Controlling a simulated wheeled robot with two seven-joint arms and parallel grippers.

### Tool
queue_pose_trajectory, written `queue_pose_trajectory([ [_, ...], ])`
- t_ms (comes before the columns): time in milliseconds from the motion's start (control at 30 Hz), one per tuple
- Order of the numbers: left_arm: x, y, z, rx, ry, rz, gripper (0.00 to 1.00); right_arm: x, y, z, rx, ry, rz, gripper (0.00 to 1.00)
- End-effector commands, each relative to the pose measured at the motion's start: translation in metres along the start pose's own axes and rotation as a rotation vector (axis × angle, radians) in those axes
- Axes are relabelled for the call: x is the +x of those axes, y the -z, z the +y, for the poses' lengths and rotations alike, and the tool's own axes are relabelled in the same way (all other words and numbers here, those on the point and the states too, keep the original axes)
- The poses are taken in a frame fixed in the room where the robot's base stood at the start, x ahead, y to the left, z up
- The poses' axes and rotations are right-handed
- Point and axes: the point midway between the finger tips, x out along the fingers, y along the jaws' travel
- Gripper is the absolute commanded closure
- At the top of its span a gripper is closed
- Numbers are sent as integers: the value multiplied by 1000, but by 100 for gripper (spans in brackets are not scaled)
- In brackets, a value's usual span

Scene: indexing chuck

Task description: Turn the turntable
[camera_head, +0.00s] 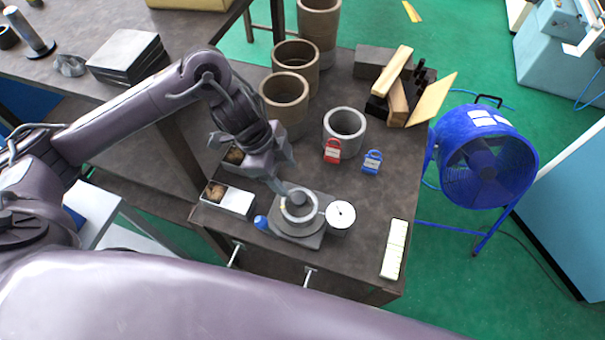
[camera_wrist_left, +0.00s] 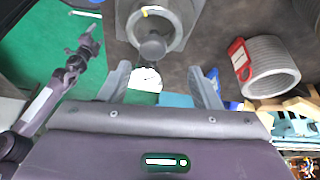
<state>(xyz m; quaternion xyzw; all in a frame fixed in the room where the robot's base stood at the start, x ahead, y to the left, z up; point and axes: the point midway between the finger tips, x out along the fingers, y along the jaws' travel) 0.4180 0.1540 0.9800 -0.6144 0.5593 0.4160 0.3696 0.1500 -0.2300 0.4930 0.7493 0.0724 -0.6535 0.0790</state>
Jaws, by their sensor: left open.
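The turntable (camera_head: 283,228) is a grey square plate with a pale round ring and a dark centre knob, near the table's front edge. A white disc (camera_head: 340,216) joins its right side; a blue knob (camera_head: 261,222) is on its left. My left gripper (camera_head: 279,181) points down just behind the ring; contact is unclear. The left wrist view shows its fingers (camera_wrist_left: 162,86) apart with nothing held, the turntable (camera_wrist_left: 183,22) beyond them and the white disc (camera_wrist_left: 146,79) between them in the picture. What looks like my right gripper (camera_wrist_left: 90,38) shows small at left; its jaws are unclear.
A red padlock (camera_head: 332,151), a blue padlock (camera_head: 372,162) and a grey ring (camera_head: 344,127) stand behind. A box (camera_head: 238,202) is left of the turntable. A pale bar (camera_head: 393,250) lies right. Clear tabletop separates the bar and turntable. A blue fan (camera_head: 484,160) stands beyond the table.

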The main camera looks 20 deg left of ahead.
Motion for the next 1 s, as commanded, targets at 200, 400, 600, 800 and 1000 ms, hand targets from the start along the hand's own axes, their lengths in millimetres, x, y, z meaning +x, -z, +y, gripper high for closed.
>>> queue_pose_trajectory([
  [200,32,1,2,-1,-6,1,43,-8,-48,-9,0,11,-69,27],
  [400,61,2,1,1,-2,2,43,-12,-65,-12,0,15,-94,27],
  [600,73,1,0,2,2,1,43,-10,-28,-6,0,8,-40,27],
  [800,74,1,0,3,2,1,43,-10,-20,-6,0,8,-28,27],
  [1000,74,1,0,3,2,1,65,-10,-37,-9,0,11,-51,27],
])
